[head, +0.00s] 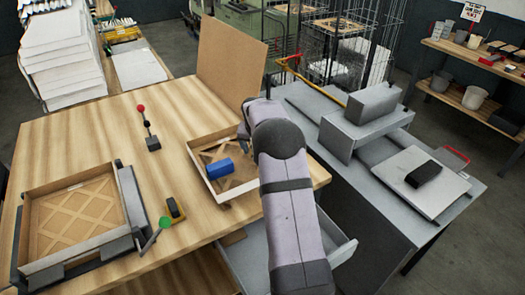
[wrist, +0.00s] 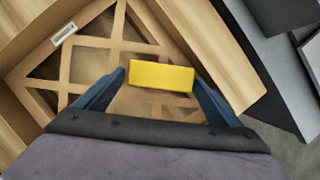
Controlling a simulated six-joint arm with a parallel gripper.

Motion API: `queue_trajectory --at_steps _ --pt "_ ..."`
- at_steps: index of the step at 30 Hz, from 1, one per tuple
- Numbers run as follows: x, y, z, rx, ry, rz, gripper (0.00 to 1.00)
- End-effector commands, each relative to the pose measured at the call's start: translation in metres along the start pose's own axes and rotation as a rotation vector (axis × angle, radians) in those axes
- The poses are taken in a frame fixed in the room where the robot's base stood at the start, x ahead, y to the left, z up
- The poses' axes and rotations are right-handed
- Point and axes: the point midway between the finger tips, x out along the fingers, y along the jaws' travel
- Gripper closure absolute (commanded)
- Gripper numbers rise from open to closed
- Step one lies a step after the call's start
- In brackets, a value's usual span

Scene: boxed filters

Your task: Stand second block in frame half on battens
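The shallow wooden frame half (head: 198,178) lies at the table's right side, with crossed battens (head: 225,150) inside. A blue block (head: 219,167) sits within it, partly over the battens. In the wrist view, the frame half's lattice (wrist: 98,60) fills the background. My gripper (wrist: 160,78) has its blue fingers at both ends of a yellow block (wrist: 161,76) and appears shut on it, over the frame half. How high the block is above the battens is hard to tell. In the head view my arm hides the gripper and the yellow block.
A second lattice frame (head: 80,212) lies in a grey clamp jig (head: 128,195) at left. A tall brown panel (head: 232,62) stands behind the right frame. A red-topped tool (head: 148,130) and a yellow-black item (head: 175,208) stand between the frames. A grey bench (head: 350,180) is at right.

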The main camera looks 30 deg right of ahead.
Motion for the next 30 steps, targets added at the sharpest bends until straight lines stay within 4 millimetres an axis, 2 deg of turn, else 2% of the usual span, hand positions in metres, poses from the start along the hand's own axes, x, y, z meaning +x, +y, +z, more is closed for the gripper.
queue_trajectory --at_steps 7,13,24,30 --pt "-0.003 0.000 0.001 0.000 -0.001 0.000 0.11" --pt "-0.017 0.000 0.002 0.000 -0.002 0.001 0.11" --pt "-0.081 0.001 0.002 0.000 -0.005 0.002 0.11" --pt "-0.108 0.001 0.002 0.000 -0.002 0.001 0.11"
